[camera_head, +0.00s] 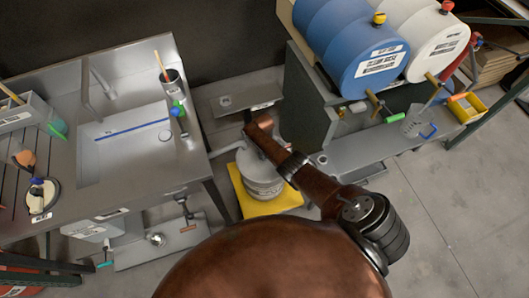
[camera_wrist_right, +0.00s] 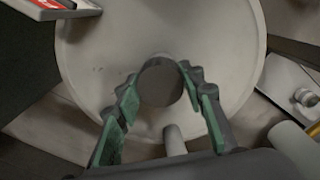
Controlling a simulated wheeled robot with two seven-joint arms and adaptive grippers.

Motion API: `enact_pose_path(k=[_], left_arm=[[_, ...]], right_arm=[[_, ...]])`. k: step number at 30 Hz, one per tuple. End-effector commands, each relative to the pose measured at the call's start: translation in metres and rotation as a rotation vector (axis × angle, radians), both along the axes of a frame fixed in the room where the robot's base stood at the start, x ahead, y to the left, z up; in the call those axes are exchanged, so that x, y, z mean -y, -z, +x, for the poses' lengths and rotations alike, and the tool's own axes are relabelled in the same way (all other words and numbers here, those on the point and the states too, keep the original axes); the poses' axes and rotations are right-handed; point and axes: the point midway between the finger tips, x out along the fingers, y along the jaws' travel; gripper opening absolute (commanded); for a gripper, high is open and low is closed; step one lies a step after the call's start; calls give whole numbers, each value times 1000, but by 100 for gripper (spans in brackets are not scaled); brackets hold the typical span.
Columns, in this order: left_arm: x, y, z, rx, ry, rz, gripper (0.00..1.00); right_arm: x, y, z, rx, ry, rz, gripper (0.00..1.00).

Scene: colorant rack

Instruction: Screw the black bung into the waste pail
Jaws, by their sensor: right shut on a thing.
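The pale grey waste pail (camera_head: 264,186) stands on a yellow tray (camera_head: 284,203) on the floor, partly covered by my right arm in the head view. Its round top (camera_wrist_right: 225,55) fills most of the right wrist view. The dark round bung (camera_wrist_right: 161,82) sits between the green-padded fingers of my right gripper (camera_wrist_right: 160,88), which is shut on it, over the pail's top. I cannot tell whether the bung is seated in an opening or held above it. In the head view, the right fingers and the bung are hidden. My left gripper is not in view.
A steel sink bench (camera_head: 95,190) stands at left. A blue drum (camera_head: 350,45) and a white drum (camera_head: 420,40) lie on a rack at right, above a grey shelf (camera_head: 375,150). A small plate (camera_head: 247,97) is behind the pail. Floor at far right is clear.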

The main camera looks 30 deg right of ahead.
Motion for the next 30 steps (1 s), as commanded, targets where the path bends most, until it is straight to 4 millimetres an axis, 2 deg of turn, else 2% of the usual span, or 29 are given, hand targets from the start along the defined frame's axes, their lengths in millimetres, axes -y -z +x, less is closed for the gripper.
enact_pose_path(k=[3,8,24,30], left_arm=[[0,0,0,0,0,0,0],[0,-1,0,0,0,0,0],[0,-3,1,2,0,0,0],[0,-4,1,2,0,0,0]], right_arm=[[0,0,0,1,0,-1,11],[0,0,0,0,71,0,12],[-2,1,0,-1,886,1,12],[-2,1,0,0,1141,1,12]])
